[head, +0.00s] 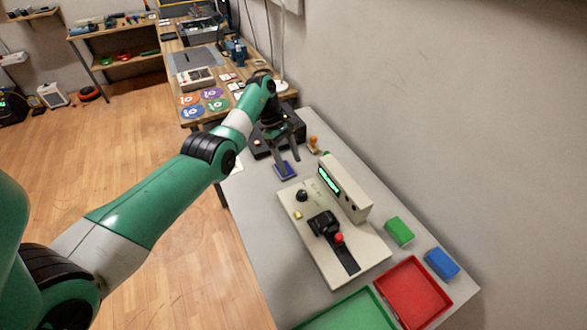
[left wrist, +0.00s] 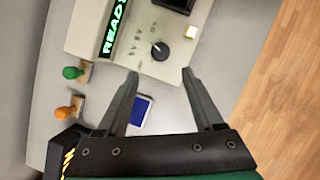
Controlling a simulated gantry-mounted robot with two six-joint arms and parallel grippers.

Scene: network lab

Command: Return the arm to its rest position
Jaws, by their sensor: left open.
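My green and white left arm reaches across the head view from the lower left. My left gripper (head: 284,164) is over the far end of the grey table, near a small blue pad (head: 285,170). In the left wrist view the left gripper (left wrist: 160,75) has its fingers wide apart with nothing between the tips. The blue pad (left wrist: 141,111) lies on the table below, between the fingers. Beyond the tips is a beige machine (left wrist: 130,45) with a lit READY display and a black knob (left wrist: 160,51). My right gripper does not show.
The machine (head: 315,262) carries a black clamp with a red knob. Green (head: 399,231) and blue (head: 441,263) blocks and a red tray (head: 411,291) stand to its right, with a green tray (head: 345,312) in front. Green-headed (left wrist: 75,72) and orange-headed (left wrist: 69,111) stamps stand near the gripper.

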